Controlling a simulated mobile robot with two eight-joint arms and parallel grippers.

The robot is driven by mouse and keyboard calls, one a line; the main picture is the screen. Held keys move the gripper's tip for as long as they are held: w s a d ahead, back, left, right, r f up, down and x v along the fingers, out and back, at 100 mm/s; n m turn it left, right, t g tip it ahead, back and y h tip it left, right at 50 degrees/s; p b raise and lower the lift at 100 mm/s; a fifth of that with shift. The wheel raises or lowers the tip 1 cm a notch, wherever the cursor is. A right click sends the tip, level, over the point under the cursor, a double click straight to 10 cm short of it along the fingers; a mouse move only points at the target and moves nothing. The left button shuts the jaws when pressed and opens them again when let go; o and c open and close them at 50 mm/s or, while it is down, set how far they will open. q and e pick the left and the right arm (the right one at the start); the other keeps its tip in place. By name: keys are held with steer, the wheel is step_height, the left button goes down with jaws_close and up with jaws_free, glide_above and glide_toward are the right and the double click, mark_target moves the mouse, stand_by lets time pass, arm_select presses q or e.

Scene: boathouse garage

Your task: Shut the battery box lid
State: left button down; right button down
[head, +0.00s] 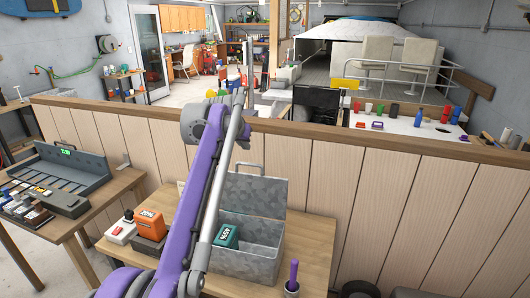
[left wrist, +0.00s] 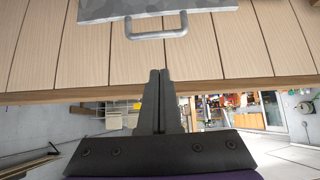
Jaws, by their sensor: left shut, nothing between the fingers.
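The battery box (head: 245,263) is a grey galvanised metal box on a small wooden table. Its lid (head: 262,192) stands upright at the back, so the box is open. A green battery (head: 225,236) is inside at the left. In the left wrist view, the lid (left wrist: 205,5) is upside down at the top, with its handle (left wrist: 157,30) hanging below. My left gripper (left wrist: 162,75) is shut and empty, its fingers pointing toward the handle with a visible gap. In the head view my purple left arm crosses in front of the box's left part. My right gripper is out of view.
An orange battery (head: 152,224) and a white-and-red device (head: 121,230) are left of the box. A wood-panelled partition (head: 400,205) stands behind the table. Another bench (head: 118,190) is at the left.

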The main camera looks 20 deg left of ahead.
arm_select(q)
steer(key=w+d+r+x, duration=0.1)
steer(key=x, duration=0.9)
steer(key=shift+s+a+f, duration=0.1)
steer(key=shift+s+f, duration=0.1)
steer(key=shift+s, duration=0.9)
steer(key=shift+s+a+f, duration=0.1)
steer(key=shift+s+f, duration=0.1)
steer(key=shift+s, duration=0.85)
steer(key=shift+d, duration=0.1)
